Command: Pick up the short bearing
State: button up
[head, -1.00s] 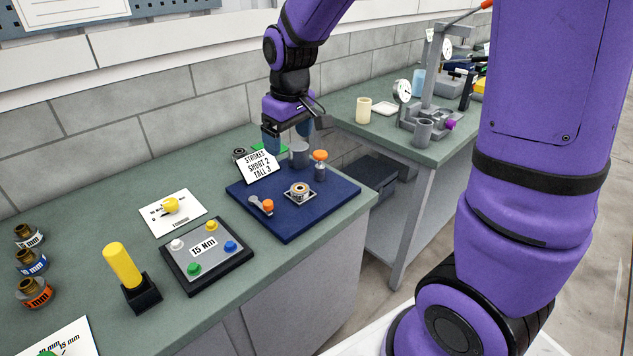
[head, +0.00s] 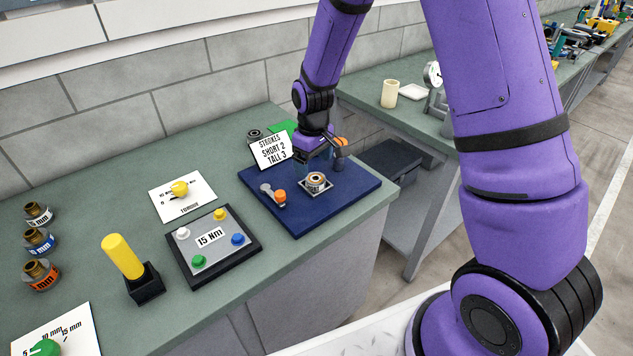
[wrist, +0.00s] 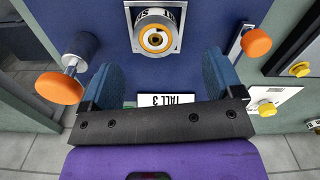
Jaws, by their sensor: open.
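A short round bearing (head: 316,180) with an orange ring sits on a small square metal plate on the blue board (head: 300,219). In the wrist view the bearing (wrist: 155,35) shows beyond the fingertips, with part of a printed label on its side. My gripper (wrist: 160,78) is open, with its two blue fingers apart and nothing between them. In the head view my gripper (head: 326,160) hangs above the board, just behind the bearing and not around it. Its fingers are partly hard to make out there.
An orange-knobbed grey post (wrist: 68,65) stands left of the bearing in the wrist view; an orange-knobbed lever (wrist: 255,42) is at the right. A sign reading "STROKES SHORT 2 TALL 3" (head: 270,150) stands behind the board. A button panel (head: 213,247) lies to the left.

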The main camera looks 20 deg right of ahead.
aim_at(314, 177)
jog(key=shift+w+d+f, duration=0.1)
jog(key=shift+f, duration=1.35)
jog(key=shift+w+d+f, duration=0.1)
jog(key=shift+f, duration=1.3)
jog(key=c, duration=1.3)
jog(key=shift+o, duration=0.2)
jog(key=shift+r, duration=0.1)
